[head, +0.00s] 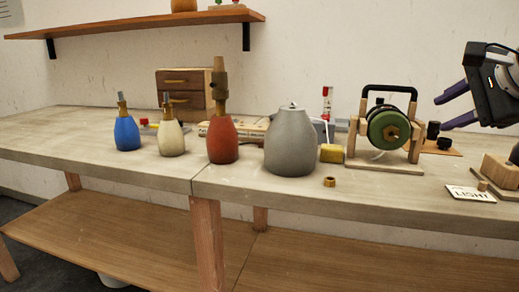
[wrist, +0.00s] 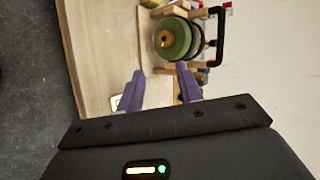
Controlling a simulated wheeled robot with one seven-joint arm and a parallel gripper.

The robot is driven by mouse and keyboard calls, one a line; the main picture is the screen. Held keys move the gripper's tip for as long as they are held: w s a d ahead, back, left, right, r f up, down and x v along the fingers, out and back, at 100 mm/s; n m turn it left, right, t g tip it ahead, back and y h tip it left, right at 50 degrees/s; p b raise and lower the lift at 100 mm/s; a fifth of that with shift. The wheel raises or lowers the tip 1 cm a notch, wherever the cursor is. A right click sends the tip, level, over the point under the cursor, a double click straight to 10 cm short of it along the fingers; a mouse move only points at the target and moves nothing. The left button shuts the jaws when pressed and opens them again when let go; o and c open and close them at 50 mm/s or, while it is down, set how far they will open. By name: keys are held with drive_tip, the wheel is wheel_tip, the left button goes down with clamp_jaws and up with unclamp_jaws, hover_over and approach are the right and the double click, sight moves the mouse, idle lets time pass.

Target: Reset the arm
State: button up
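My gripper (head: 441,112) is at the right of the head view, raised above the right part of the table. Its two purple fingers point left and stand well apart. In the wrist view the gap between the fingertips (wrist: 160,82) is empty, so the gripper is open and holds nothing. A green cable reel (head: 388,130) in a wooden frame with a black handle stands to the left of the fingers. It also shows in the wrist view (wrist: 173,38), beyond the fingertips.
On the table (head: 110,170) stand a grey lamp base (head: 291,145), a red one (head: 222,142), a cream one (head: 171,139) and a blue one (head: 127,134). A small brass ring (head: 329,182) and a "LIGHT" card (head: 470,194) lie near the front edge. A drawer box (head: 185,88) stands behind.

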drive_tip(key=s+a+f+n+g, duration=0.1)
drive_tip(key=s+a+f+n, duration=0.4)
drive_tip(key=f, duration=0.6)
drive_tip(key=s+a+f+n+g+h, duration=0.1)
drive_tip(key=s+a+f+n+g, duration=0.1)
drive_tip(key=s+a+f+n, duration=0.4)
drive_tip(key=s+a+f+n+g+h, duration=0.1)
drive_tip(key=s+a+f+n, duration=0.4)
drive_tip(key=f, duration=1.2)
drive_tip(key=shift+s+a+n+g, duration=0.2)
drive_tip(key=shift+a+n+g, duration=0.25)
drive_tip(key=shift+a, duration=0.65)
